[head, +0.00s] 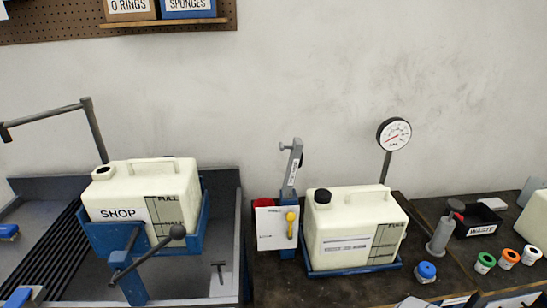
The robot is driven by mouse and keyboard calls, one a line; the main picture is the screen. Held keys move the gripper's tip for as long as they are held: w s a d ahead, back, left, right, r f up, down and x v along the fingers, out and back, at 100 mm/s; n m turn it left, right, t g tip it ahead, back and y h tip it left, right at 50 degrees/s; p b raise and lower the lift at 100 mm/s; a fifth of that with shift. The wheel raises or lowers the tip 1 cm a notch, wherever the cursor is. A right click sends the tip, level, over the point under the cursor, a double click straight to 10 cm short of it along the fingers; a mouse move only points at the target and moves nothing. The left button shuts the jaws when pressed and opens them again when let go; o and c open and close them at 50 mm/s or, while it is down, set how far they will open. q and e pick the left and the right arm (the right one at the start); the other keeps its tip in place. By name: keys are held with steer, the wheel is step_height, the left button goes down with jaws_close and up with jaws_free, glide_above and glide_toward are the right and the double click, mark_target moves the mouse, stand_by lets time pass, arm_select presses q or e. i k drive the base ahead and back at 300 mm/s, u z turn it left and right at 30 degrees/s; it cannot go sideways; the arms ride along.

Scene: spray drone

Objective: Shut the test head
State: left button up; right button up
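No part is plainly labelled as the test head. A grey hinged lever or arm (293,168) with a small label stands steeply upright, just left of a cream tank (340,222). It rises from a blue post (288,200), and its lower part is partly hidden by a white card (271,229) and a yellow-knobbed piece (291,218). The tank has a black cap (322,196) and sits in a blue tray (353,269). A round dial gauge (394,133) stands on a thin post behind it. Neither of my grippers is in view.
At left a cream SHOP tank (145,195) with an open neck sits in a blue tilting cradle (105,238) over a grey sink.

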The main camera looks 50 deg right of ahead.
mark_target(296, 157)
steer(key=z, duration=2.25)
steer(key=k, duration=1)
steer(key=z, duration=1.3)
steer(key=i, duration=1.1)
steer(key=u, duration=1.45)
steer(key=i, duration=0.75)
steer(key=u, duration=0.85)
